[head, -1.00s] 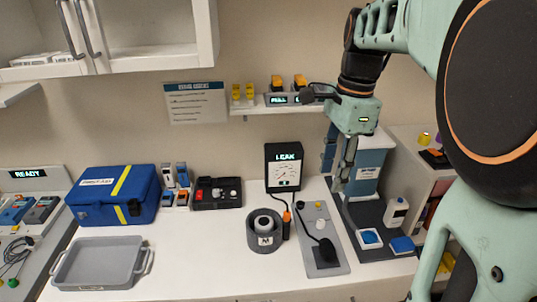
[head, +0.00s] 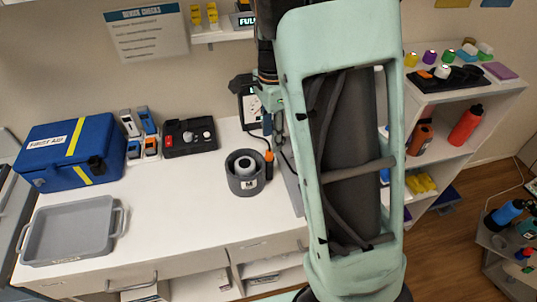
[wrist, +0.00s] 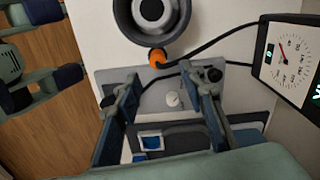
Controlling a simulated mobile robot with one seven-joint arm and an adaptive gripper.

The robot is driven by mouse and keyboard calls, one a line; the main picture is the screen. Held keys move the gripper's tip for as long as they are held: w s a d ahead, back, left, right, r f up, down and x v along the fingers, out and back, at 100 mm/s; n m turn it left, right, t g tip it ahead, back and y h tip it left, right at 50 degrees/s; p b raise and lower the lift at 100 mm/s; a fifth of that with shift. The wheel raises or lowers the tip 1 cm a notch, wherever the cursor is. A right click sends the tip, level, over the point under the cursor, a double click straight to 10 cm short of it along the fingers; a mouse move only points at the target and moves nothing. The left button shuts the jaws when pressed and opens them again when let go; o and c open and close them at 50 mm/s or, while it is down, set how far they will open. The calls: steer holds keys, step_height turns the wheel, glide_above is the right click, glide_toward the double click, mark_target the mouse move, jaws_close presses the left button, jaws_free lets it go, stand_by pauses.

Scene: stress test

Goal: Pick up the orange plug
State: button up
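The orange plug (head: 269,157) stands on the white counter just right of the dark grey round holder (head: 246,185), with a black cable attached. In the wrist view the plug (wrist: 157,58) lies beyond my fingertips, next to the holder (wrist: 122,22). My gripper (wrist: 162,82) is open and empty, its two fingers apart over the grey panel (wrist: 104,75). The plug is ahead of the gap between them and not touched. In the head view my arm hides most of the gripper and most of the panel.
The gauge box (wrist: 290,60) stands at the right in the wrist view, with the cable running toward it. A grey tray (head: 45,232), blue first aid case (head: 50,155) and black device (head: 178,150) are on the counter. The counter's middle is clear.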

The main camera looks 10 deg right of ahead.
mark_target(269, 151)
steer(key=f, duration=0.2)
steer(key=a+f, duration=0.1)
steer(key=f, duration=0.1)
steer(key=shift+s+f, duration=0.15)
steer(key=shift+s, duration=0.05)
steer(key=shift+f, duration=0.5)
jaws_close()
steer(key=shift+r, duration=0.1)
